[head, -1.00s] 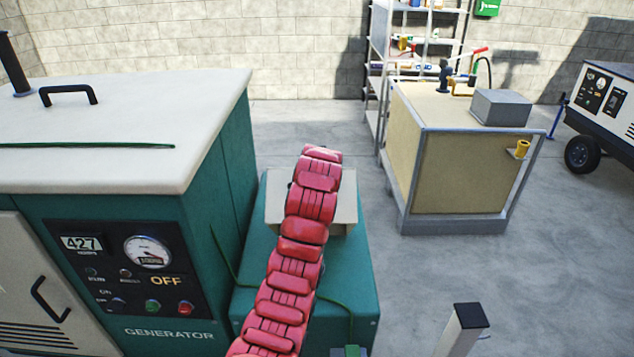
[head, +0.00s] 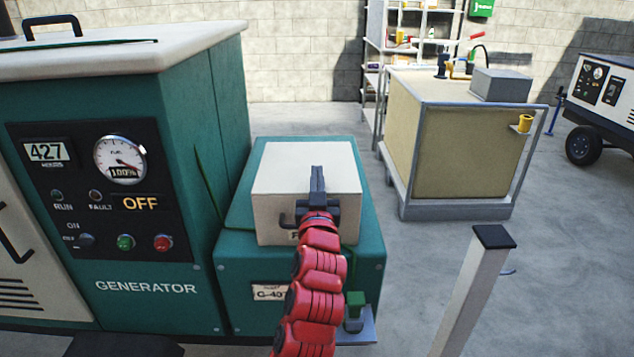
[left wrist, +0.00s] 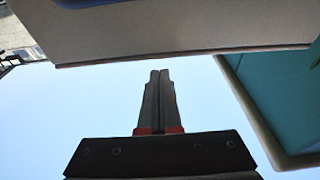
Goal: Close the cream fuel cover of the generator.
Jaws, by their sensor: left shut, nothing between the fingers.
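The cream fuel cover (head: 282,172) is box-shaped and sits on top of the teal side housing (head: 238,262) of the generator (head: 205,105). Its cream front has a dark handle and a partly hidden label. I cannot tell whether it is fully down. My left gripper (head: 317,172) is shut and empty, in front of the cover in the head view, hiding part of its top and front. In the left wrist view, the shut fingers (left wrist: 159,75) point toward a cream panel (left wrist: 190,28), just short of its edge. Contact cannot be told. My right gripper is not in view.
A pale post (head: 472,290) with a black top stands at the lower right. A small green block (head: 355,299) sits on a grey bracket at the housing's front corner. A tan tank (head: 440,140) in a grey frame stands behind right. Grey floor between is clear.

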